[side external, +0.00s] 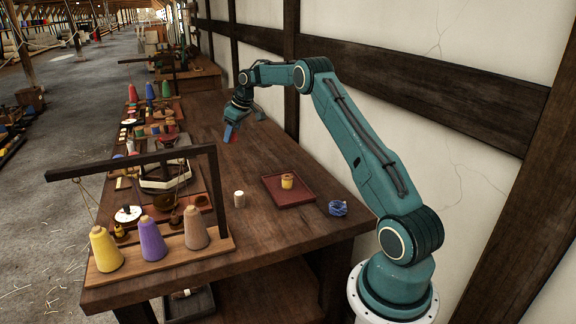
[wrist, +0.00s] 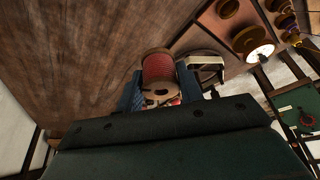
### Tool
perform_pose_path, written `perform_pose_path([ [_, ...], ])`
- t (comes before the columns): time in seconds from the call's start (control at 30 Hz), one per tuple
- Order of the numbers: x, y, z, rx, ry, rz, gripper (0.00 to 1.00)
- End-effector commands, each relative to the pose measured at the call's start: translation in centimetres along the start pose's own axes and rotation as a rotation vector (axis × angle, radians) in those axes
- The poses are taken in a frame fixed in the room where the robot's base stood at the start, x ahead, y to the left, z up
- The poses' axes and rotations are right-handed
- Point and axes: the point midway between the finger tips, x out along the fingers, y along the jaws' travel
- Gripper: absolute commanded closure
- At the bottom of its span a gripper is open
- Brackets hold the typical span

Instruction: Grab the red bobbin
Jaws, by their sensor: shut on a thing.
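The red bobbin (wrist: 158,71) is a spool of red thread with pale wooden flanges. In the wrist view it sits between the two blue fingers of my gripper (wrist: 158,92), which is shut on it. In the side external view my gripper (side external: 231,132) is above the far part of the wooden table, and a bit of red shows between its fingers. Most of the bobbin is hidden there by the fingers. Whether it touches the table is hard to tell.
A red-brown tray (side external: 270,186) holds a yellow spool (side external: 287,181). A blue thread ball (side external: 338,208) and a pale cylinder (side external: 239,199) stand nearby. A dark wooden frame (side external: 130,164) with yellow, purple and tan cones stands at front left. The table's middle (side external: 245,165) is mostly clear.

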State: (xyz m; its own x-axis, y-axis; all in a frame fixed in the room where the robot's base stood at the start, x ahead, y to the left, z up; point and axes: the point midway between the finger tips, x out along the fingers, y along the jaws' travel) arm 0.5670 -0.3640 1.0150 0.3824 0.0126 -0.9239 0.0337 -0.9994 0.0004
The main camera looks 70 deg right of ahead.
Motion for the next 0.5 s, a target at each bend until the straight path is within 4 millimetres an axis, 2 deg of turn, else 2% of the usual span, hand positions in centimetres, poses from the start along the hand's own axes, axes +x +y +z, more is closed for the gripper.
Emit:
perform_pose_path([
  [0.2,-1.8,0.0,-0.7,0.0,0.001,0.0,0.85],
  [0.5,-2.1,0.0,-0.9,0.001,0.0,0.0,0.85],
])
